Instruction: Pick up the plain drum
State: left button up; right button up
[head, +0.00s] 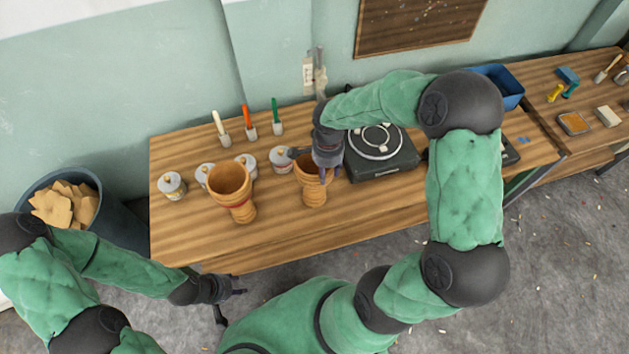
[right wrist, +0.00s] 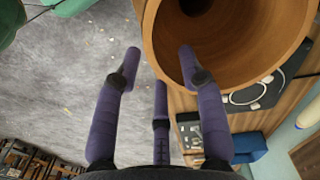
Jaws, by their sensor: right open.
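The plain drum (head: 309,190), a wooden goblet shape without a coloured band, stands upright on the bench. My right gripper (head: 325,174) is at its upper right side, hiding part of its rim. In the right wrist view the drum's wide mouth (right wrist: 245,45) fills the upper right. There the purple fingers of my right gripper (right wrist: 160,62) are spread with nothing between them, and one fingertip overlaps the rim; contact cannot be told. A second drum (head: 231,184) with a red band stands to the left. My left gripper (head: 229,302) hangs empty below the bench's front edge, fingers apart.
A black burner (head: 390,160) sits close to the right of the plain drum. Several paint cans, one (head: 172,186) at the far left, stand behind the drums. Brushes (head: 248,123) stand at the back. The bench front (head: 290,228) is clear.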

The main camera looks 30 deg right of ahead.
notch_tip(320, 180, down, 4)
jog(key=shift+a+f+b, duration=0.1)
jog(key=shift+f+b, duration=0.05)
jog(key=shift+b, duration=0.3)
grip_shut()
